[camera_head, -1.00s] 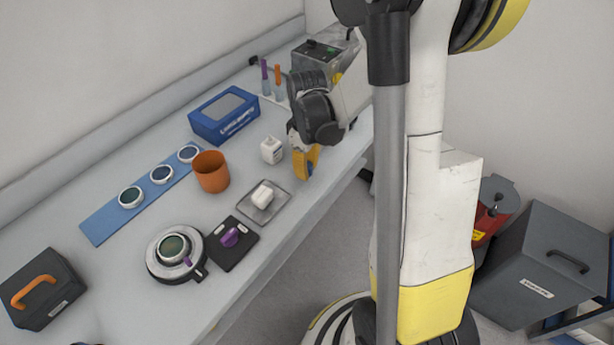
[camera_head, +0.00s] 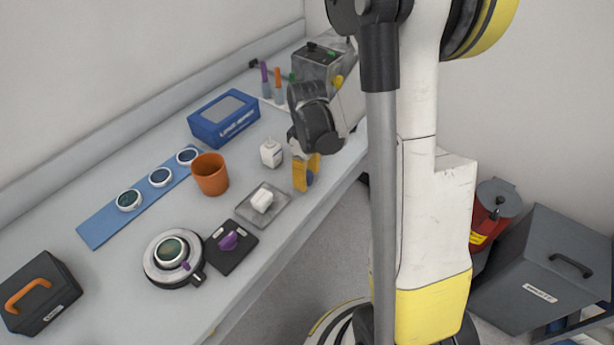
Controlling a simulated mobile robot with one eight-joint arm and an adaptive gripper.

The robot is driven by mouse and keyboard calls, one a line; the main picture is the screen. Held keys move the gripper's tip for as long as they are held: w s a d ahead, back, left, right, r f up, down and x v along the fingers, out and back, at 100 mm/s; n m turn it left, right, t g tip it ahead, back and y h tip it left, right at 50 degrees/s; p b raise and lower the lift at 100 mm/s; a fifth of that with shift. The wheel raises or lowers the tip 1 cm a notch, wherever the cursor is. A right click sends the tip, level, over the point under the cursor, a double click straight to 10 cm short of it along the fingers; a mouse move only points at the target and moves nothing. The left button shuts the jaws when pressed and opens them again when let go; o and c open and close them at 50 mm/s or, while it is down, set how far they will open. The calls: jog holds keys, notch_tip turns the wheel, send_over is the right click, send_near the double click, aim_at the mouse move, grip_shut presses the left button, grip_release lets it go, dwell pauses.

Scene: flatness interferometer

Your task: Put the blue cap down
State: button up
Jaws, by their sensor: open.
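My gripper (camera_head: 306,177), with yellow fingers, points down close over the bench near its front edge, right of the small white bottle. It is open. The blue cap (camera_head: 310,178) is a small blue patch low at the fingers, mostly hidden by them. I cannot tell whether the cap touches the bench or a finger.
Left of my gripper are a white bottle (camera_head: 271,153), a tray (camera_head: 279,208) with a white block, and an orange cup (camera_head: 210,174). A blue box (camera_head: 224,118) stands behind. The bench's front edge (camera_head: 332,197) is close by.

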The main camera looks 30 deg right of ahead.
aim_at(307, 175)
notch_tip(307, 175, up, 12)
jog(key=p, duration=0.4)
jog(key=s+a+r+m+t, duration=0.6)
jog(key=s+a+r, duration=0.5)
jog(key=a, duration=0.2)
jog(key=shift+a+t, duration=0.25)
jog(key=shift+t, duration=0.35)
jog(key=shift+w+f, duration=0.1)
